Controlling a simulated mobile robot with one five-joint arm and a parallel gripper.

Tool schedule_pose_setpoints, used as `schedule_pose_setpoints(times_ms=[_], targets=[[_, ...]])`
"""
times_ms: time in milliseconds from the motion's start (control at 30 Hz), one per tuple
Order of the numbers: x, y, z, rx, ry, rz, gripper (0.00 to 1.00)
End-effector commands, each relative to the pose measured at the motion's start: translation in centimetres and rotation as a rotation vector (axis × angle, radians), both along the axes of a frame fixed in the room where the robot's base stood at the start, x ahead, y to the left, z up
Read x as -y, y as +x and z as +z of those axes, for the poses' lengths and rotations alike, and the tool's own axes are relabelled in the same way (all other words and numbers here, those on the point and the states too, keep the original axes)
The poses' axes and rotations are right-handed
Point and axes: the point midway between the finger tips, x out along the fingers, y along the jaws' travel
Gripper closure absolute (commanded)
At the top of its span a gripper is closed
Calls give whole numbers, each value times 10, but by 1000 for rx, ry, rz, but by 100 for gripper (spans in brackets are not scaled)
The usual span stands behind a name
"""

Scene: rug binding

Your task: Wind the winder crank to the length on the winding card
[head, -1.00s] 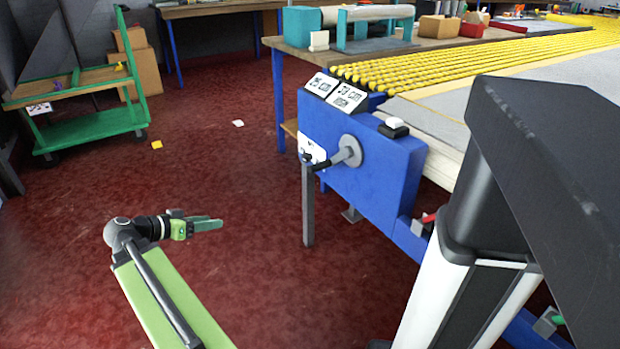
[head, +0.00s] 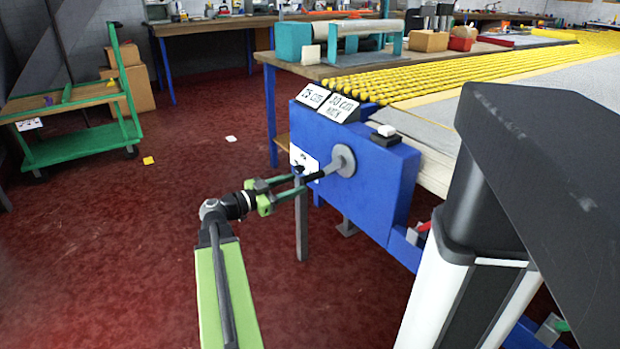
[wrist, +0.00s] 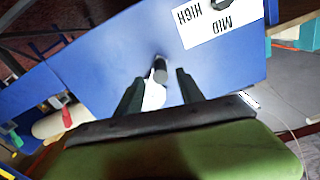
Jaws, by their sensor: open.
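The winder crank has a grey round hub (head: 343,160) on the blue winder housing (head: 375,185), with a dark handle (head: 314,176) sticking out toward my gripper. My gripper (head: 298,182) is open, its fingertips at the handle's free end. In the wrist view the dark handle end (wrist: 160,70) shows between the two spread fingers (wrist: 157,82); I cannot tell whether either touches it. Two white cards stand on the housing's top edge: the left card (head: 313,95) reads 25 cm; the right card (head: 339,108) seems to read 30 cm, its lower line unclear.
A white label (wrist: 222,20) on the housing reads MID and HIGH, upside down in the wrist view. A white button (head: 386,130) sits on top of the housing. Yellow rolls (head: 440,75) cover the table behind. A green cart (head: 75,145) stands left; the red floor between is mostly clear.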

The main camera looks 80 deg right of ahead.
Motion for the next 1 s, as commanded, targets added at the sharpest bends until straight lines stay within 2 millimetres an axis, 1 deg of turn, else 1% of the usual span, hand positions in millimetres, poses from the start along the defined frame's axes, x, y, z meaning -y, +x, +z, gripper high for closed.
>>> schedule_pose_setpoints(times_ms=[33,100,200,300,433,667,1000], targets=[[10,-10,0,0,0,-3,55],[20,-21,0,0,0,-2,55],[32,-33,0,0,0,-2,55],[39,-42,0,0,0,-2,55],[43,-46,0,1,1,0,55],[43,-47,0,0,1,0,55],[43,-47,0,-1,1,-1,100]])
